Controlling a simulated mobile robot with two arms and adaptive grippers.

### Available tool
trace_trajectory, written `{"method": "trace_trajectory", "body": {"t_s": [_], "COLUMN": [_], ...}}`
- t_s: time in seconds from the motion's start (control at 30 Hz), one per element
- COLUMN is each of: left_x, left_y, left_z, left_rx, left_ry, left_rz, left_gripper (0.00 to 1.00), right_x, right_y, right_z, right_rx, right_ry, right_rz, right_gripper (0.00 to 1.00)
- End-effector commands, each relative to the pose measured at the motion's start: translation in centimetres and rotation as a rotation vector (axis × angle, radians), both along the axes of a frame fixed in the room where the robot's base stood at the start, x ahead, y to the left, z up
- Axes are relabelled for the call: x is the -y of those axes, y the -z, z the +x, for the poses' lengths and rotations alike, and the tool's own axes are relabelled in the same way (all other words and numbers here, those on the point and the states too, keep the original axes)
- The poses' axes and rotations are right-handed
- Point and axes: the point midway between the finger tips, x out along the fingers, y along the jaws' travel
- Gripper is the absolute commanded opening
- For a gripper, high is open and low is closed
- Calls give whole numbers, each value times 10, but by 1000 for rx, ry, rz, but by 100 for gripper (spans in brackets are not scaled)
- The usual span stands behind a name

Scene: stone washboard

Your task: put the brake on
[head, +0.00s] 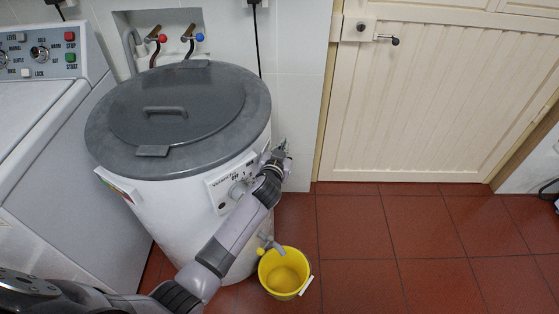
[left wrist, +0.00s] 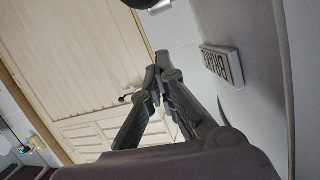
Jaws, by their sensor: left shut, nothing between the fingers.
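The white drum machine (head: 160,215) with a grey lid stands at the left of the head view. My left gripper (head: 281,150) is at its right side, just below the lid's rim, shut and empty. In the left wrist view my shut fingers (left wrist: 158,66) point past the machine's white wall. A small label plate (left wrist: 221,64) with dark letters, turned and hard to read, is on that wall, apart from the fingers. A dark rounded part (left wrist: 232,4) is cut off at the top edge; I cannot tell whether it is the brake's handle. My right gripper is not in view.
A control panel with a knob (head: 238,190) is on the machine's front, partly behind my left arm. A yellow bucket (head: 284,272) stands on the red tiles below a tap. A washing machine (head: 60,150) stands at left. The floor before the cream door (head: 420,100) is clear.

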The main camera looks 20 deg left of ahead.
Motion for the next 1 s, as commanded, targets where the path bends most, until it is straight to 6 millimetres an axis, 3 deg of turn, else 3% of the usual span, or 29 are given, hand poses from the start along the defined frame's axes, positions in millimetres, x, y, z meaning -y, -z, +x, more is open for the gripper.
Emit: {"method": "trace_trajectory", "body": {"t_s": [0.1,0.3,0.87,1.0], "left_x": [-2,-4,-4,-4], "left_y": [19,31,35,39], "left_z": [-13,-23,-22,-16], "left_rx": [-5,-1,9,32], "left_ry": [0,0,0,2], "left_rz": [0,-1,0,1], "left_gripper": [0,0,0,0], "right_x": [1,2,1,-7], "right_y": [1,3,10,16], "right_z": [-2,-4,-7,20], "right_rx": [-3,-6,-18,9], "right_ry": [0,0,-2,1], "right_rz": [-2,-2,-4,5], "right_gripper": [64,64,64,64]}}
